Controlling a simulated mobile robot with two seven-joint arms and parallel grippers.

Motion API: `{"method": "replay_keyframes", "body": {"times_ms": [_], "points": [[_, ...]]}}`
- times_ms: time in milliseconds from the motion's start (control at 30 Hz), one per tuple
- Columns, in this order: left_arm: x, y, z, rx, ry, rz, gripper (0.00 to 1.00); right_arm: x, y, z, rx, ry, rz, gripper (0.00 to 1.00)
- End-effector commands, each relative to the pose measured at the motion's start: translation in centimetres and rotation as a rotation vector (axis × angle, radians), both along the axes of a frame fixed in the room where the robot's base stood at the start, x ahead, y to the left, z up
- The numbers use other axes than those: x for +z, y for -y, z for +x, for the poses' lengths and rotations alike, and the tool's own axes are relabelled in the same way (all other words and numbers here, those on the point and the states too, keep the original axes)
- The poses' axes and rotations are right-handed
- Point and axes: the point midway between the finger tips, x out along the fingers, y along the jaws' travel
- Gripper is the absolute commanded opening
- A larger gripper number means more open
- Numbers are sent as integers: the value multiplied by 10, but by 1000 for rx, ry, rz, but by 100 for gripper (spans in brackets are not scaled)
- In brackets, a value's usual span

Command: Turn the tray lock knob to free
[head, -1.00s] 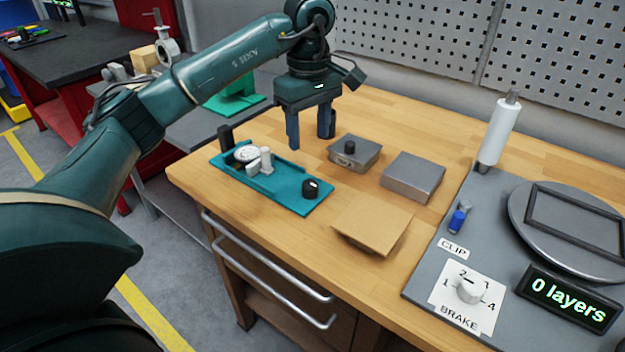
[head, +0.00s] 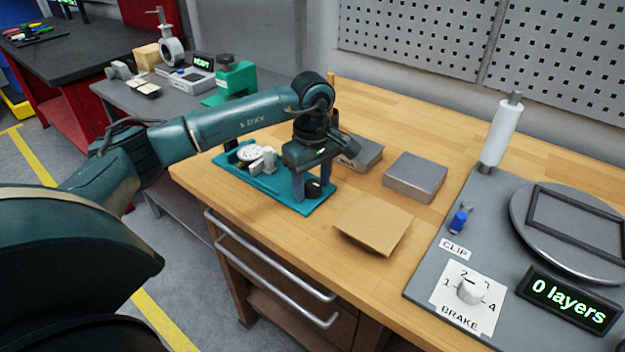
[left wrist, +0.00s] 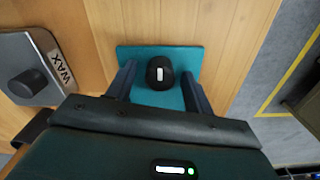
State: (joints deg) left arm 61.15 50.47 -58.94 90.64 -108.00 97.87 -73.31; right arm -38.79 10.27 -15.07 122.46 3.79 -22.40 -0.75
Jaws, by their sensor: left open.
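The teal tray (head: 285,193) lies on the wooden bench, with a white dial (head: 249,153) and pale upright parts at its far left end. The black lock knob (head: 313,187) stands at its near right end; its white mark shows from above in the left wrist view (left wrist: 160,73). My left gripper (head: 312,190) points down over that end of the tray. Its fingers are open, one on each side of the knob, with gaps visible in the left wrist view (left wrist: 162,85). My right gripper is not in view.
A grey box with a black knob (head: 362,152), marked WAX in the left wrist view (left wrist: 30,72), stands close behind my gripper. A plain grey box (head: 415,177) and a tan square plate (head: 373,226) lie to the right. A brake dial (head: 470,290) sits farther right.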

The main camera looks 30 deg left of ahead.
Motion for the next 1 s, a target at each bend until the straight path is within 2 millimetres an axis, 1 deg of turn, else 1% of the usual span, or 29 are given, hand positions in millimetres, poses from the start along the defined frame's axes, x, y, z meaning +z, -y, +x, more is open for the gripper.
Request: {"method": "replay_keyframes", "body": {"times_ms": [33, 67, 567, 600, 833, 1000], "points": [[0, 0, 0, 0, 0, 0, 52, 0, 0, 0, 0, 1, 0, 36], [0, 0, 0, 0, 0, 0, 50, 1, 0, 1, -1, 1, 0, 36], [1, 0, 0, 0, 0, -1, 9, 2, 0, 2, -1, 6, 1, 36], [1, 0, 0, 0, 0, -1, 7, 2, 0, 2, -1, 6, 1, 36], [1, 0, 0, 23, 1, -1, 7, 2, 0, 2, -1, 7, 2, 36], [0, 0, 0, 94, 1, -1, 7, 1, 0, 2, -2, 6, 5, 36]]}}
